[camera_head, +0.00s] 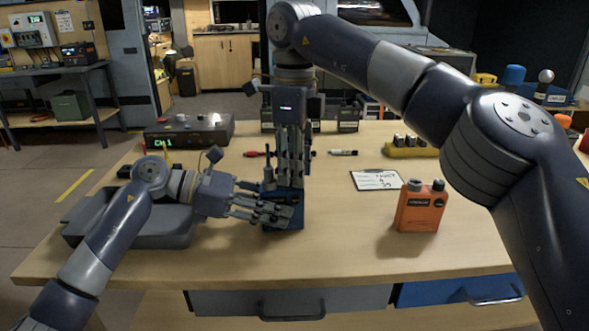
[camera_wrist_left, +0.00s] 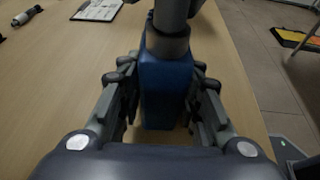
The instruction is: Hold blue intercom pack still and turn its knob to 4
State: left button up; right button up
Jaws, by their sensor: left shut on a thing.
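The blue intercom pack (camera_head: 297,212) stands on the table near the middle. My left gripper (camera_head: 279,212) comes in from the left and is shut on the pack's body. In the left wrist view the blue pack (camera_wrist_left: 166,92) sits between the two fingers (camera_wrist_left: 163,72). My right gripper (camera_head: 291,182) points straight down from above, its fingertips at the pack's top. The knob is hidden or cannot be told apart from the right fingers, so its setting does not show. Whether the right fingers grip it cannot be told.
An orange pack (camera_head: 419,210) stands to the right, with a clipboard (camera_head: 376,180) behind it. A grey tray (camera_head: 175,232) lies at left, below a grey box with a green display (camera_head: 189,131). The table's front strip is clear.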

jog(key=shift+r, duration=2.55)
pick_arm(q)
jog(key=o, duration=1.3)
jog(key=shift+a, duration=0.1)
